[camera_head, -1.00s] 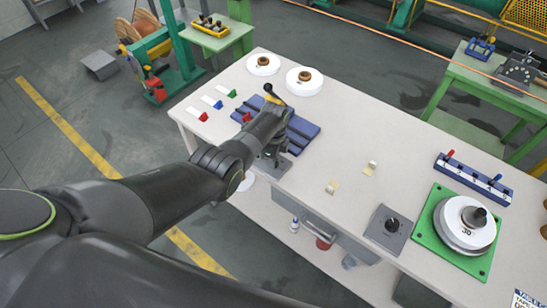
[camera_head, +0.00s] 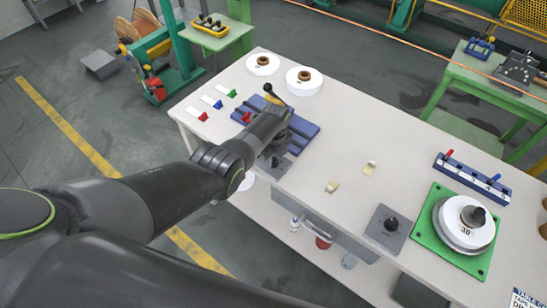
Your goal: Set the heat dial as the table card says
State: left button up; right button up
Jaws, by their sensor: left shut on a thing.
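My left gripper (camera_head: 272,152) is over the near edge of the long white table, beside the blue slotted block (camera_head: 301,128). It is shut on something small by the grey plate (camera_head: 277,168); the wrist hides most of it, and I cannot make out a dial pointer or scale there. A black lever with a yellow part (camera_head: 271,93) rises behind the wrist. The table card (camera_head: 525,299) shows only its top corner at the bottom right; its heat setting is not readable. My right gripper is not in view.
A grey plate with a black knob (camera_head: 389,228) lies near the front edge. Right of it are a green plate (camera_head: 427,237) under white discs and a blue pegged rail (camera_head: 471,180). The table's middle is mostly clear.

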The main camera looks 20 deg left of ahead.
pick_arm(q)
jog(key=shift+r, duration=0.1)
jog(key=o, duration=1)
jog(key=shift+r, duration=0.2)
notch_tip(320, 180, up, 8)
jog(key=shift+w+d+f+p, duration=0.1)
jog(key=shift+w+f+p, duration=0.05)
jog(key=shift+p, duration=0.25)
notch_tip(320, 180, up, 9)
jog(key=b, duration=0.2)
send_over(274, 159)
jog(key=shift+w+d, duration=0.1)
jog(key=shift+d, duration=0.05)
